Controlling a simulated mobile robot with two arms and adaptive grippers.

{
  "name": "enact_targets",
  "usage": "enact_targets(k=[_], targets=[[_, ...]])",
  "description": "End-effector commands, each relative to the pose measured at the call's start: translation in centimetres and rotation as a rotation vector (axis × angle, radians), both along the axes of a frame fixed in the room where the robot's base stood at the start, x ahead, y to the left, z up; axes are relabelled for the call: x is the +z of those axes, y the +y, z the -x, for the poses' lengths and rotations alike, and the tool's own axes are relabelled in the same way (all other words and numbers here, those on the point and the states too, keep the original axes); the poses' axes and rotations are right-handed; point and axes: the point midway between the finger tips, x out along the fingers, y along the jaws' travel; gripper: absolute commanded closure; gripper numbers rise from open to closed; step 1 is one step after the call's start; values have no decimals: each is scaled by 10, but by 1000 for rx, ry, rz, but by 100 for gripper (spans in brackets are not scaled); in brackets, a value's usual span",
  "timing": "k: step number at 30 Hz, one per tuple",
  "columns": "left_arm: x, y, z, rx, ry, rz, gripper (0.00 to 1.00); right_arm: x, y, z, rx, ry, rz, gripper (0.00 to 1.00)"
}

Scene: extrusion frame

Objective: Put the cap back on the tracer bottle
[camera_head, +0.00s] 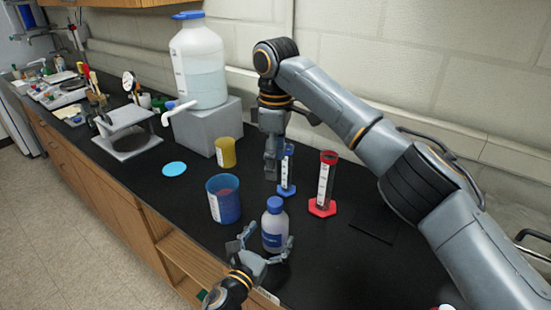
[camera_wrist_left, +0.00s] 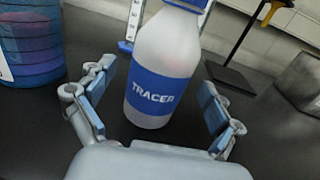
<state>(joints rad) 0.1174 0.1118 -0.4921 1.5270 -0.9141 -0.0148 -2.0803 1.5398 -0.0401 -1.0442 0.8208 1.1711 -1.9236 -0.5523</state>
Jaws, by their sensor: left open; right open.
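The tracer bottle (camera_head: 274,230) stands upright on the black bench, translucent white with a blue label. A blue cap (camera_head: 274,204) shows on its top; I cannot tell whether it is screwed tight. In the left wrist view the labelled bottle (camera_wrist_left: 165,60) is close ahead, its top cut off by the frame edge. My left gripper (camera_head: 264,247) is open, with its fingers on either side of the bottle; in the wrist view gaps show between fingers and bottle. My right gripper (camera_head: 272,168) is open and empty, pointing down behind the bottle, near the blue-based cylinder.
A blue cup (camera_head: 223,203) stands left of the bottle. A blue-based cylinder (camera_head: 287,175) and a red-based cylinder (camera_head: 324,185) stand behind it. A yellow cup (camera_head: 226,152), a light blue disc (camera_head: 174,169) and a large carboy (camera_head: 199,65) are further back left.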

Motion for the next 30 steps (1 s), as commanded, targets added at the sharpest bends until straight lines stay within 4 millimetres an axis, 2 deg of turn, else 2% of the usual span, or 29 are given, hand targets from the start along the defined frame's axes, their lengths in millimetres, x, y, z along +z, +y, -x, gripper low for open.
enact_targets(k=[9,15,20,30], targets=[[-1,31,62,0,4,0,8,0,0,0,0,0,0,38],[-1,44,86,1,4,0,8,0,0,0,0,0,0,38],[0,47,93,-1,1,0,8,0,0,0,0,0,0,38],[0,47,94,-1,1,0,8,0,0,0,0,0,0,38]])
